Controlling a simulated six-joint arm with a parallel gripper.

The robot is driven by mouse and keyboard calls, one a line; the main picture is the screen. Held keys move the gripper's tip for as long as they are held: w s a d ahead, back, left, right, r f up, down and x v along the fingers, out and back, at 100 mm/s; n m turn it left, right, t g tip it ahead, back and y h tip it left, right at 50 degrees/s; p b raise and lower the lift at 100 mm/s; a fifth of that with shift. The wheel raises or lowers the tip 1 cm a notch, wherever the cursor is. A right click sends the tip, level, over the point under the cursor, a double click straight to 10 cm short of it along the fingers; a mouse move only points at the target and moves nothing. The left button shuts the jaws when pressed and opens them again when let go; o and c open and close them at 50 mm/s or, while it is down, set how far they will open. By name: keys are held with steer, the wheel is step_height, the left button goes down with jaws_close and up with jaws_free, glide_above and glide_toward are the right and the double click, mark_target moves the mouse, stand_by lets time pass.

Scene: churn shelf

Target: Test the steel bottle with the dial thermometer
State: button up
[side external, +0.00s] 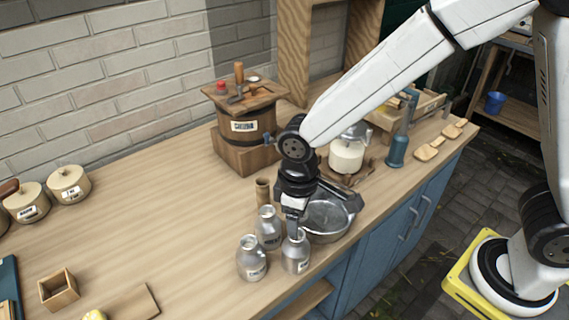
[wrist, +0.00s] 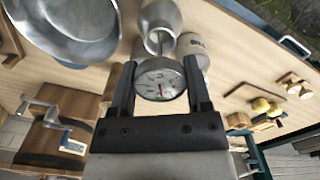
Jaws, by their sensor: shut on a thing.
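The dial thermometer (wrist: 160,79) has a round white face and sits between my gripper's fingers (wrist: 158,90), which are shut on it. In the side external view my gripper (side external: 293,212) points down just above the mouth of the right-hand steel bottle (side external: 296,256). The wrist view shows a steel bottle (wrist: 161,16) beyond the dial, its open neck close to it. A thin stem seems to run toward that neck; I cannot tell how deep its tip is. Two more steel bottles, one behind (side external: 268,230) and one front left (side external: 252,262), stand upright beside it.
A steel pan (side external: 328,218) stands close right of the bottles, and a small wooden cup (side external: 262,190) behind them. The wooden churn (side external: 240,130) is further back. The bottles are near the counter's front edge. The counter (side external: 180,220) to their left is mostly clear.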

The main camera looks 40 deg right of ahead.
steer(key=shift+f, duration=2.4)
stand_by(0.8)
stand_by(0.5)
steer(key=o, duration=1)
steer(key=c, duration=0.3)
steer(key=shift+r, duration=0.15)
steer(key=shift+r, duration=2.45)
steer(key=shift+o, duration=0.3)
